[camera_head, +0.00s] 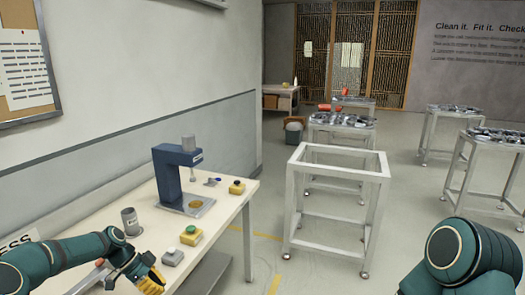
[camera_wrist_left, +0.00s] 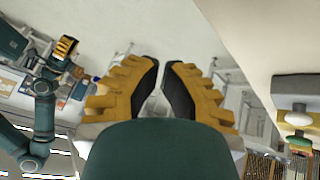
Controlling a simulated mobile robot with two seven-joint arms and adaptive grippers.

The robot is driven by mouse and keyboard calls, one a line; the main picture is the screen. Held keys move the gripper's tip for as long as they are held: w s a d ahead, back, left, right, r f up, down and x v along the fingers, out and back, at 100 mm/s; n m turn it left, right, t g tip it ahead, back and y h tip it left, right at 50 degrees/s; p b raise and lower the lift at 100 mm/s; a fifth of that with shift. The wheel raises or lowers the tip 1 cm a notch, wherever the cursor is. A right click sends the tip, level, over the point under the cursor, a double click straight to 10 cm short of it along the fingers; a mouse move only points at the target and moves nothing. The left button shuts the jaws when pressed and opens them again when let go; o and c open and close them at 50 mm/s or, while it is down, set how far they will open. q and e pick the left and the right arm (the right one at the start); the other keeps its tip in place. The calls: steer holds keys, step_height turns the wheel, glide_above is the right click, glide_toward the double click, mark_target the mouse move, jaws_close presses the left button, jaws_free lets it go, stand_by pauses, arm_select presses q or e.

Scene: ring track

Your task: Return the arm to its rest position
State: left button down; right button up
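My left gripper (camera_head: 150,280) is low at the left in the head view, at the near edge of the workbench (camera_head: 215,225), beside the grey button box (camera_head: 172,257). In the left wrist view its two orange fingers with black pads (camera_wrist_left: 163,75) stand apart with nothing between them. My right arm (camera_head: 465,255) shows only as a green joint at the lower right of the head view. In the left wrist view another orange-fingered gripper (camera_wrist_left: 65,47), on a green arm at the left, appears to be my right one. It is too small to tell whether it is open.
Stands with metal parts (camera_head: 342,120) lie beyond.

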arm_select(q)
steer(key=s+d+f+n+y, duration=0.1)
steer(key=s+d+f+n, duration=0.3)
steer(key=d, duration=0.4)
steer(key=s+d+f+n, duration=0.35)
steer(key=d+f, duration=0.25)
steer(key=d, duration=0.3)
steer(key=s+d+f+n+t+y, duration=0.1)
steer(key=s+n, duration=0.3)
steer(key=s, duration=0.5)
steer(key=s+d+f+n+t+y, duration=0.1)
steer(key=s+d+f+n, duration=0.1)
steer(key=s, duration=0.7)
steer(key=shift+d+f+n, duration=0.15)
steer(key=shift+d+n, duration=0.75)
steer(key=shift+n, duration=0.25)
